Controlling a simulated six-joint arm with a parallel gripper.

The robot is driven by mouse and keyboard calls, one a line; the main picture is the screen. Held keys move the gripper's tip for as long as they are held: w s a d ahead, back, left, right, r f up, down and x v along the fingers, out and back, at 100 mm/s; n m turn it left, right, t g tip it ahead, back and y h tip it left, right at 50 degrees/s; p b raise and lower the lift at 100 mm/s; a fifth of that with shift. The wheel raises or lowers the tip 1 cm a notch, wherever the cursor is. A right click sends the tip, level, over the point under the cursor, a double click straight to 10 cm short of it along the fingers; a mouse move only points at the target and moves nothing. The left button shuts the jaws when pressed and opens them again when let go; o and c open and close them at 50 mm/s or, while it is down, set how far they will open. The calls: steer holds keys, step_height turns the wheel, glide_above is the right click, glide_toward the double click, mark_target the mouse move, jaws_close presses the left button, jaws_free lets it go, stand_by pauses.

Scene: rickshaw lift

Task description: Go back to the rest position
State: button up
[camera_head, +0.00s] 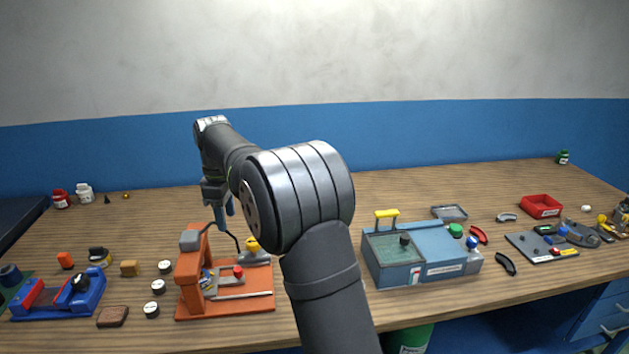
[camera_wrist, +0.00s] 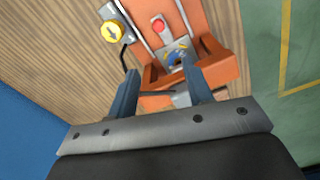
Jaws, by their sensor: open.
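My gripper (camera_head: 226,209) hangs at the end of my raised arm, pointing down over the back of an orange fixture (camera_head: 245,308) on the wooden table. In the wrist view my gripper (camera_wrist: 160,72) has its two blue-grey fingers apart, with nothing clearly held between them. The orange fixture (camera_wrist: 218,70) lies below and past the fingertips, with a red button (camera_wrist: 158,25) and a grey plate. A yellow-topped knob (camera_wrist: 114,32) sits beside it. A thin black cable or hook runs close to the left finger; I cannot tell whether it touches.
A blue-grey machine (camera_head: 418,268) with a yellow handle stands right of my arm. A blue vise-like fixture (camera_head: 48,306) and several small round parts lie left. A red tray (camera_head: 541,206) and a dark plate (camera_head: 541,247) are at the right. The table's back middle is mostly clear.

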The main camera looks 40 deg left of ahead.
mark_target(237, 269)
steer(key=shift+f, duration=0.15)
step_height(237, 269, down, 17)
steer(key=shift+w+d+f, duration=0.1)
steer(key=shift+w, duration=0.05)
stand_by(0.5)
stand_by(0.3)
